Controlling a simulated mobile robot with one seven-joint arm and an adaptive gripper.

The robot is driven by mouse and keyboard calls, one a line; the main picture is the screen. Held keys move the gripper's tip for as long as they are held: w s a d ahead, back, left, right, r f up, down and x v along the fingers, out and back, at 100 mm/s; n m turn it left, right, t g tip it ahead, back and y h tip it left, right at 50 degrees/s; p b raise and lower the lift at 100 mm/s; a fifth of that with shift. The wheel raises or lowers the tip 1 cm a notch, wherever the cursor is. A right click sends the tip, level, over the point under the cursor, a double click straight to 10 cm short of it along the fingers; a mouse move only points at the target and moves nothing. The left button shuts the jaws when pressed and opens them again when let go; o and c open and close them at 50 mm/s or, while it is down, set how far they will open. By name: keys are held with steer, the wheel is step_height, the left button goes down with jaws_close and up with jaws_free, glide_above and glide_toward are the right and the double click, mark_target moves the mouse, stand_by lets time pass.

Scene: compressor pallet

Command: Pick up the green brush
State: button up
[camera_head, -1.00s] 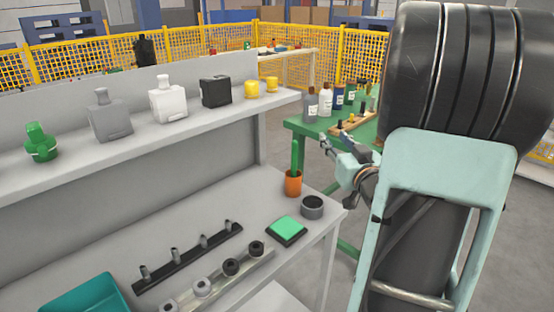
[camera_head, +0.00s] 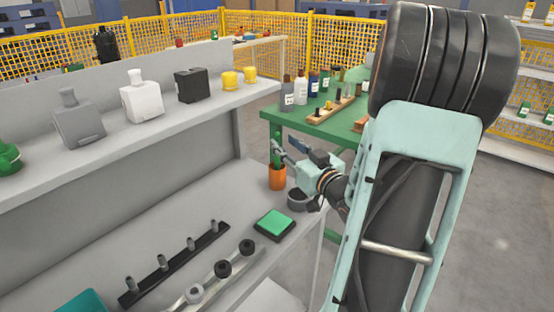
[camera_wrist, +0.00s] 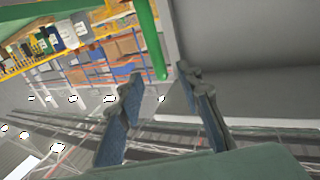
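The green brush (camera_head: 276,153) stands upright in an orange cup (camera_head: 277,178) on the grey workbench, near its right end. In the wrist view a green rod that looks like its handle (camera_wrist: 150,42) comes down from the top edge, and its rounded end shows just beyond my fingertips. My gripper (camera_head: 285,144) is beside the upper part of the brush, to its right in the head view. In the wrist view my gripper's fingers (camera_wrist: 162,85) are spread wide with nothing between them. Part of the brush is hidden by the cup.
A dark round container (camera_head: 298,199) and a green-topped pad (camera_head: 275,224) sit close to the cup. A black rail with pegs (camera_head: 175,262) lies further left. A shelf (camera_head: 215,97) with bottles and yellow cups runs above. A green table (camera_head: 320,128) with bottles stands behind.

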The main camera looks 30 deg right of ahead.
mark_target(279, 137)
steer(key=w, duration=0.5)
steer(key=shift+d+r, duration=0.1)
steer(key=shift+r, duration=0.15)
steer(key=shift+s, duration=0.1)
jaws_close()
